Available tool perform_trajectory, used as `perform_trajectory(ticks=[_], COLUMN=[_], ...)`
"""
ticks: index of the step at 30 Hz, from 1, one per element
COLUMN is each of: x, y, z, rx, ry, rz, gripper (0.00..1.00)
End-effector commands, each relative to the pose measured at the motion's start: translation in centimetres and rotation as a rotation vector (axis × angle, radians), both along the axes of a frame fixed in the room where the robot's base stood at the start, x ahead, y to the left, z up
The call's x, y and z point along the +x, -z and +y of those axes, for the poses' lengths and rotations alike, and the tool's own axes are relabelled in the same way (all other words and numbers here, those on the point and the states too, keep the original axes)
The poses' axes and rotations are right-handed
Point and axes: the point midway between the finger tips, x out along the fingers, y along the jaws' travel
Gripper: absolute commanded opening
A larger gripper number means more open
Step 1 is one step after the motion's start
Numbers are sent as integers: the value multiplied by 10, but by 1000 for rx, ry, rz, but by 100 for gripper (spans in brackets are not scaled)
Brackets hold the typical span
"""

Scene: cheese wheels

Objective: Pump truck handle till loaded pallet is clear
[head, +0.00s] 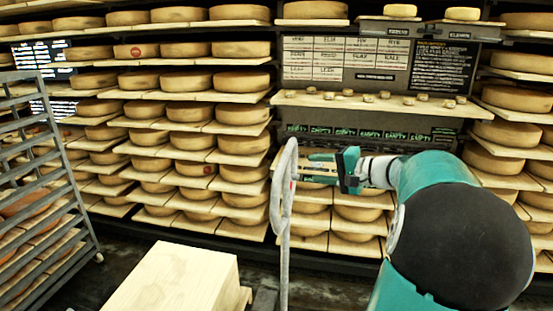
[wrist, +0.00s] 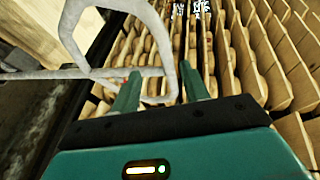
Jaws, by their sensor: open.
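The truck handle (head: 284,200) is a grey upright shaft with a narrow loop at its top, left of my gripper in the head view. In the wrist view the handle loop (wrist: 170,62) fills the upper middle, with a crossbar running left. My gripper (head: 303,168) is open, its teal fingers pointing left at the loop. In the wrist view one side of the loop shows between the fingertips (wrist: 158,88); I cannot tell whether they touch it. A pale wooden block (head: 172,280) stands left of the handle.
Shelves of cheese wheels (head: 190,140) line the back wall close behind the handle. A metal rack (head: 75,180) stands at the left. Small pieces lie on a wooden ledge (head: 370,104) above my gripper. Dark floor (head: 120,258) shows between rack and block.

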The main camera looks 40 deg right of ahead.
Motion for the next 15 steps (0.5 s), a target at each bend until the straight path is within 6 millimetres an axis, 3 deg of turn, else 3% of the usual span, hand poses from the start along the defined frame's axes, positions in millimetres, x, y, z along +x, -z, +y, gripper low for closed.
perform_trajectory(ticks=[3, 7, 15], x=[-9, -4, 38], y=[-5, -4, 5], z=[-13, -10, 5], rx=[14, 16, 16], ry=[22, 20, 18], rz=[-41, -45, -44], gripper=[45, 45, 45])
